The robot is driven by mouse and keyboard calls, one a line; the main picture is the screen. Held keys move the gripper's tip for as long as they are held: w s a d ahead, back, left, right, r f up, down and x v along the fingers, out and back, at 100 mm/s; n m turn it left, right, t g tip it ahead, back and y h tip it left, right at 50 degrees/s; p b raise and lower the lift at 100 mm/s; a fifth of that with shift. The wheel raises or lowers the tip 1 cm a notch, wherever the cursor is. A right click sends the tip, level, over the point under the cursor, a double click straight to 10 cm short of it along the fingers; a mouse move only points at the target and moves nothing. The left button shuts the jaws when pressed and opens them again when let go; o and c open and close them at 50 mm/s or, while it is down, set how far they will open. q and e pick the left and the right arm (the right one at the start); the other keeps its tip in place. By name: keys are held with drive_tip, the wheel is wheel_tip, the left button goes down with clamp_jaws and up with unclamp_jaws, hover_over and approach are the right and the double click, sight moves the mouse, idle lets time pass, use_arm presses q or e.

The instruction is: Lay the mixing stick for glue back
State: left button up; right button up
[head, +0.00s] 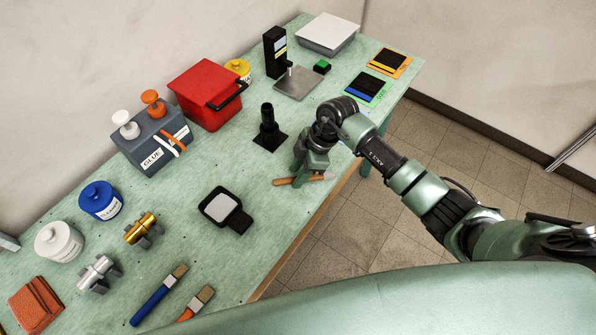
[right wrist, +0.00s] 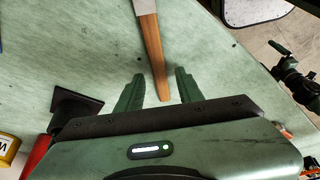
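A stick with a brown wooden handle (head: 285,181) and a paler far part lies near the table's front edge in the head view; I take it for the mixing stick. In the right wrist view the wooden handle (right wrist: 152,45) points down between the fingers. My right gripper (head: 310,170) is over the stick and hides its middle in the head view. In the right wrist view the gripper (right wrist: 159,76) is open, one finger on each side of the handle, with gaps on both sides.
A black stand (head: 268,135) is close behind the gripper. A red box (head: 200,100) and a black-framed pad (head: 220,208) are nearby. The green table (head: 190,225) has free room between.

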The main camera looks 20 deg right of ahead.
drive_tip(key=shift+r, duration=0.1)
drive_tip(key=b+v, duration=0.2)
drive_tip(key=v, duration=1)
drive_tip(key=shift+a, duration=0.1)
